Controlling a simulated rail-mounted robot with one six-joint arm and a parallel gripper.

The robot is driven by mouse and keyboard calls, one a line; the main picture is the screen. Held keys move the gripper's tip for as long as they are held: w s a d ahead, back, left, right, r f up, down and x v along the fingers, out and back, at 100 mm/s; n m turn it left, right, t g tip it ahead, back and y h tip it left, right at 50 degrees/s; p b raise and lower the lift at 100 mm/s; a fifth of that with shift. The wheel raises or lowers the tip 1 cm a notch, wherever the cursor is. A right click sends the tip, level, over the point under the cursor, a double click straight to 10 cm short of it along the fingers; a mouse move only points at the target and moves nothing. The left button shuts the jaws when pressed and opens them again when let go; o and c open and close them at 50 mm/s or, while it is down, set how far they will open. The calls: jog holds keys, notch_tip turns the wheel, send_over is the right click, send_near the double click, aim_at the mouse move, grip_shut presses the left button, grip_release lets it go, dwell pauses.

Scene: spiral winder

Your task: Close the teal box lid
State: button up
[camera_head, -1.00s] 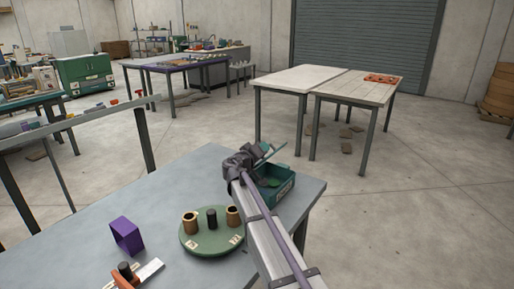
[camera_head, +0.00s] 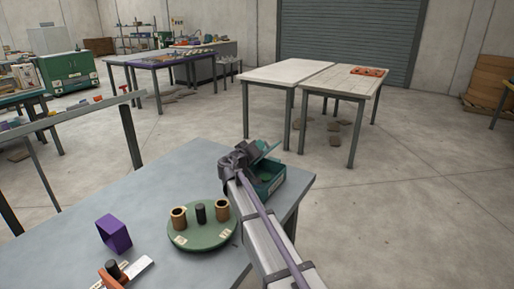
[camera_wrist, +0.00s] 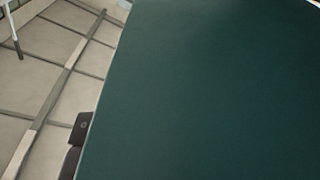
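The teal box (camera_head: 270,183) stands near the right edge of the grey table, open at the top. Its teal lid (camera_head: 265,152) is raised and tilted above the box. My gripper (camera_head: 244,158) is at the lid's left side, and its fingers are too small to read in the head view. In the wrist view the lid (camera_wrist: 205,90) appears as a large dark teal surface filling most of the picture. A dark finger part (camera_wrist: 78,135) shows at its left edge. Whether the fingers pinch the lid is hidden.
A round green plate (camera_head: 203,238) with two brass cups and a black cylinder lies left of my arm. A purple block (camera_head: 114,233) and an orange-and-white item (camera_head: 125,273) lie further left. The grey table top (camera_head: 165,190) is clear behind the plate.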

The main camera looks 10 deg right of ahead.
jog(key=o, duration=0.4)
jog(key=v, duration=1)
jog(key=shift+s+a, duration=0.25)
jog(key=s+d+f+m+g+y+p, duration=0.2)
jog(key=s+d+g+p, duration=0.3)
jog(key=s+d, duration=0.3)
jog(key=s+a+f+n+g+y+p, duration=0.1)
jog(key=s+g+y+p, duration=0.2)
jog(key=s, duration=0.8)
jog(key=s+a+f+n+g+y+p, duration=0.1)
jog(key=s+a+f+g+y+p, duration=0.1)
jog(key=s+y, duration=0.5)
jog(key=s+g+p, duration=0.1)
jog(key=s+g, duration=0.1)
jog(key=s, duration=0.3)
jog(key=shift+a+f+g+y+p, duration=0.2)
jog(key=shift+f+g+y+p, duration=0.1)
jog(key=shift+g+y, duration=0.1)
